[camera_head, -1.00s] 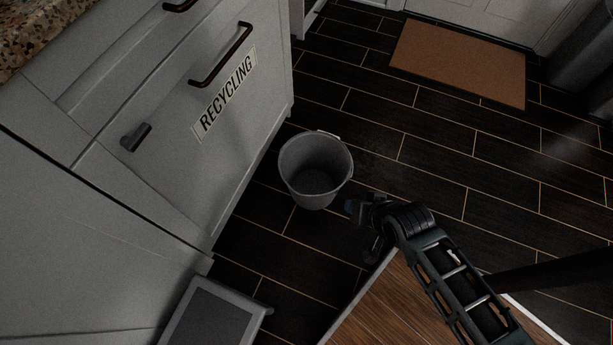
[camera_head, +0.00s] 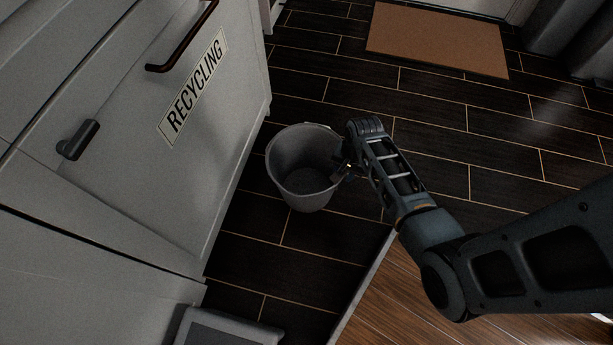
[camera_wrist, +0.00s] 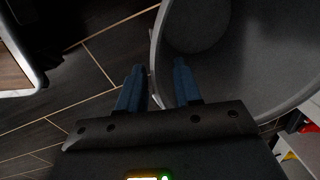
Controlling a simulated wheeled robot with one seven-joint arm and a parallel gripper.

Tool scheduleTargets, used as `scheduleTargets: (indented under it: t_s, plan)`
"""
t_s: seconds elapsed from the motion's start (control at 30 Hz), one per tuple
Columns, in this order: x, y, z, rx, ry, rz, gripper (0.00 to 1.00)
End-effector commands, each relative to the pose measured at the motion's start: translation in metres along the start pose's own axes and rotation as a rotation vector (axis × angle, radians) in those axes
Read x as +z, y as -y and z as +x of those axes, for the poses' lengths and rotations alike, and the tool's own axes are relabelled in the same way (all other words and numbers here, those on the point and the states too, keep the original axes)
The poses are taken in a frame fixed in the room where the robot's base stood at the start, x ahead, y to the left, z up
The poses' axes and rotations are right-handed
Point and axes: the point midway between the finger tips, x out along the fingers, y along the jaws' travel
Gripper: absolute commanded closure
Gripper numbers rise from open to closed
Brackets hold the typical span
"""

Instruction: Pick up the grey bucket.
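The grey bucket (camera_head: 300,178) stands upright and open on the dark floor beside the cabinet, and it looks empty. My gripper (camera_head: 343,172) is at the bucket's right rim in the head view. In the wrist view the bucket (camera_wrist: 245,60) fills the upper right. There my gripper (camera_wrist: 158,66) is open, with two blue fingers apart. The bucket's rim runs between the fingers, one finger overlapping the inside and the other outside over the floor. I cannot tell whether either finger touches the wall.
The white cabinet with the RECYCLING label (camera_head: 193,87) stands close on the bucket's left. A grey-framed item (camera_head: 222,328) lies at the bottom. A brown doormat (camera_head: 437,40) is at the back.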

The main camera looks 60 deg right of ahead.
Motion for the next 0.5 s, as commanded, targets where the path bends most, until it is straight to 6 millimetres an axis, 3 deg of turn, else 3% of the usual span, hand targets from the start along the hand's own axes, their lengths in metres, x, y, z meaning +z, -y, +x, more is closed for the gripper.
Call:
scheduleTargets:
  t_s: [0.33,0.5]
  plan:
    - [-0.004,-0.001,0.045,0.0,0.0,0.0,0.66]
    - [-0.004,0.0,0.049,0.0,-0.001,0.0,0.66]
